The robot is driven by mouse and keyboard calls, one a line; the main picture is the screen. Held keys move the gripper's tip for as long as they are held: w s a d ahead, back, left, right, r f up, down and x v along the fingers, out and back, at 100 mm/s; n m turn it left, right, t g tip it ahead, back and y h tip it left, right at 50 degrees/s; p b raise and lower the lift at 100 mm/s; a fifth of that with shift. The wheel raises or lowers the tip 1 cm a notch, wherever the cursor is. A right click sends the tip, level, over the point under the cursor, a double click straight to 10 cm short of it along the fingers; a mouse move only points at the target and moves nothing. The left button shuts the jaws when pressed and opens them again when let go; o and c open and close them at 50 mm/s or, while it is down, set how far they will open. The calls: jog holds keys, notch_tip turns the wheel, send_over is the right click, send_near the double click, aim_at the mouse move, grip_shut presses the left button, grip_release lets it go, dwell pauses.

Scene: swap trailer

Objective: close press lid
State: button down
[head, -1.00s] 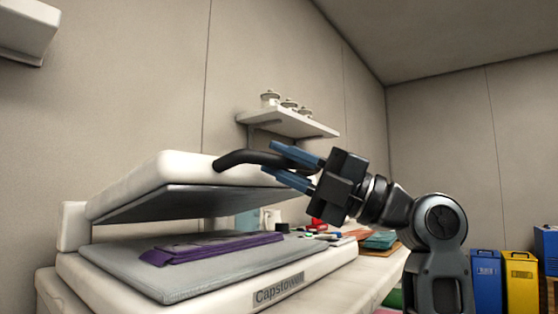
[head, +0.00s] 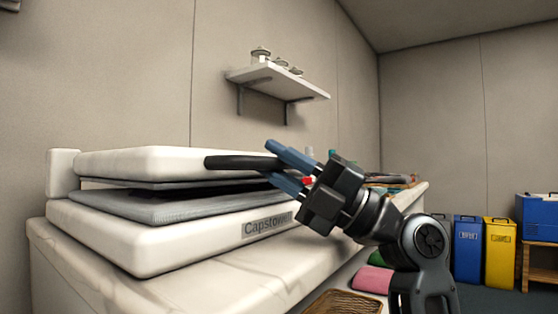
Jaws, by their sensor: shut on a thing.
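The white press stands on the counter at the left in the head view. Its white lid (head: 140,163) is low, with only a narrow gap above the grey pad (head: 190,206) on the base (head: 145,246). A black curved handle (head: 232,162) sticks out from the lid's right side. My gripper (head: 281,164) has its blue fingers on either side of the handle's end and is shut on it.
The counter (head: 200,288) runs along the wall, with small items behind my gripper. A wall shelf (head: 278,80) holds several jars. A wicker basket (head: 345,303) is below the counter. Blue (head: 467,248) and yellow (head: 499,252) bins stand at the right.

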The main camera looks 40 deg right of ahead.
jog(key=shift+w+f, duration=0.1)
jog(key=shift+f, duration=0.4)
jog(key=c, duration=1.3)
grip_release()
jog(key=shift+c, duration=0.2)
jog(key=shift+r, duration=0.1)
jog(key=shift+r, duration=0.25)
notch_tip(320, 180, up, 4)
jog(key=shift+r+p, duration=0.2)
jog(key=shift+p, duration=0.95)
jog(key=s+d+r+p, duration=0.2)
jog(key=s+d+r, duration=0.4)
jog(key=d, duration=0.3)
jog(key=shift+s+d, duration=0.3)
jog(key=shift+s, duration=0.1)
jog(key=shift+r, duration=0.1)
jog(key=shift+c, duration=0.2)
